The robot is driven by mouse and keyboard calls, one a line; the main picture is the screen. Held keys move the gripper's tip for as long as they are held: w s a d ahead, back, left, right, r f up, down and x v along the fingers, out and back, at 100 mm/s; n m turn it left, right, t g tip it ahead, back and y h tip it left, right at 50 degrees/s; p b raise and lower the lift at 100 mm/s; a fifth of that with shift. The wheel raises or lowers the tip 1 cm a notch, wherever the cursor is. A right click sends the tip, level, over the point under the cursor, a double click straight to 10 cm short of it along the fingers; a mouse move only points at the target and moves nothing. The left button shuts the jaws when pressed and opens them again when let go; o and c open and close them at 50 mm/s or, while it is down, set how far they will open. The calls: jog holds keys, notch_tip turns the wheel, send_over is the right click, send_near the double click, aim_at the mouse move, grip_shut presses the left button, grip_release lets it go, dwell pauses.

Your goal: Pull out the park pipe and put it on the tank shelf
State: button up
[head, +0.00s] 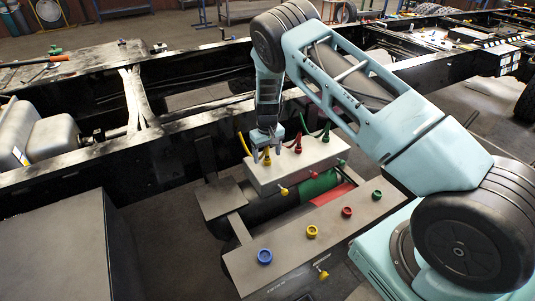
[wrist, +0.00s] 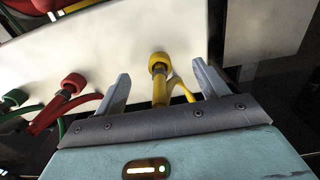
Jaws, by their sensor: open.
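My open gripper (head: 266,152) points down over the grey valve box (head: 322,155). In the wrist view, the fingers of my gripper (wrist: 160,72) stand on either side of a yellow pipe connector (wrist: 158,62) and look apart from it. A red pipe (head: 298,142) and a green pipe (head: 326,132) also rise from the box, to the right in the head view. No label tells which is the park pipe. A grey shelf (head: 285,268) in front of the green and red tanks carries blue, yellow, red and green round fittings. I take it for the tank shelf.
A dark frame rail (head: 80,167) runs behind the box. A green tank (head: 318,185) lies between box and shelf. Small yellow and red taps stick out of the box front. A dark box (head: 60,245) stands at the left. The shelf top has bare patches between its fittings.

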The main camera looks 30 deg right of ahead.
notch_tip(320, 180, up, 17)
jog(key=b, duration=0.3)
jog(key=shift+f+b, duration=0.2)
jog(key=shift+b, duration=0.15)
